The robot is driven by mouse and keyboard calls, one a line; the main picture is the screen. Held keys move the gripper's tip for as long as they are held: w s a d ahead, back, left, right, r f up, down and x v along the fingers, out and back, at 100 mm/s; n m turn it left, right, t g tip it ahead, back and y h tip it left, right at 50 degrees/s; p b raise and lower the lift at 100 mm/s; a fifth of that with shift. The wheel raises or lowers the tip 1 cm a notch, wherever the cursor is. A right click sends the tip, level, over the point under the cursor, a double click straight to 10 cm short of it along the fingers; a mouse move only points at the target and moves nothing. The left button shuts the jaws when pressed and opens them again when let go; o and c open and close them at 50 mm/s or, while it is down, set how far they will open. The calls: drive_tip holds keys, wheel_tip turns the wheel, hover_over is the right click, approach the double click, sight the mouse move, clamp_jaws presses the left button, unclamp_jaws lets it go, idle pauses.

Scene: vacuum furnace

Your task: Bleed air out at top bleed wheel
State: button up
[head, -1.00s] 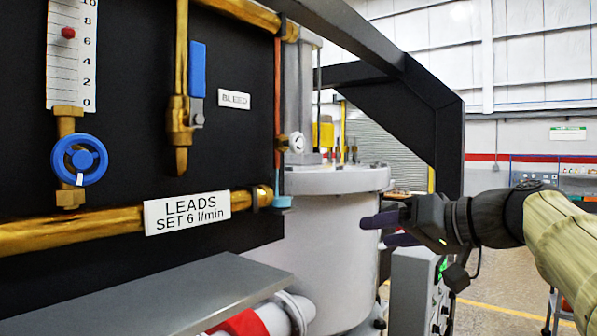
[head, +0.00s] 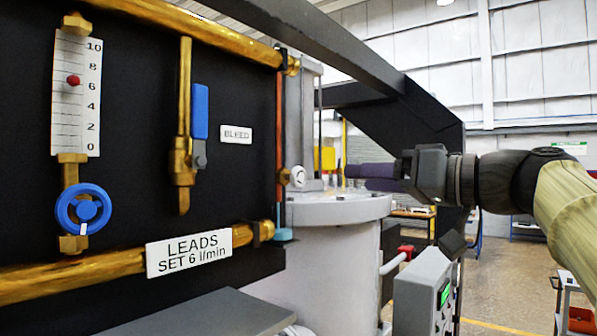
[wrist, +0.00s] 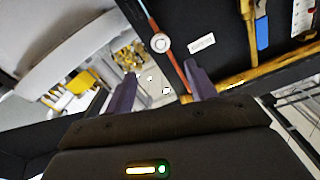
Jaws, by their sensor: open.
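The black panel (head: 235,80) carries a brass bleed pipe (head: 183,140) with a blue lever (head: 200,110), beside a white BLEED label (head: 236,134). The lever points upward along the pipe. A blue handwheel (head: 83,210) sits below the flow scale at the left. A small white round dial or knob (head: 298,176) is at the panel's right edge; it also shows in the wrist view (wrist: 161,43). I cannot tell which part is the top bleed wheel. My gripper (head: 370,177) is open and empty, right of the panel, its purple fingers pointing left. Both fingers show in the wrist view (wrist: 160,72).
A LEADS SET 6 l/min sign (head: 189,250) hangs on the lower brass pipe. A grey chamber (head: 335,240) stands behind the panel's right edge. A dark diagonal beam (head: 300,40) crosses above. A grey control box (head: 422,290) stands below my arm.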

sight(302, 177)
drive_tip(key=p+x, duration=0.6)
drive_tip(key=x, duration=0.7)
drive_tip(key=shift+w+a, duration=0.2)
drive_tip(key=shift+a, duration=0.1)
drive_tip(key=shift+s, duration=0.1)
drive_tip(key=shift+d, duration=0.1)
drive_tip(key=c, duration=1)
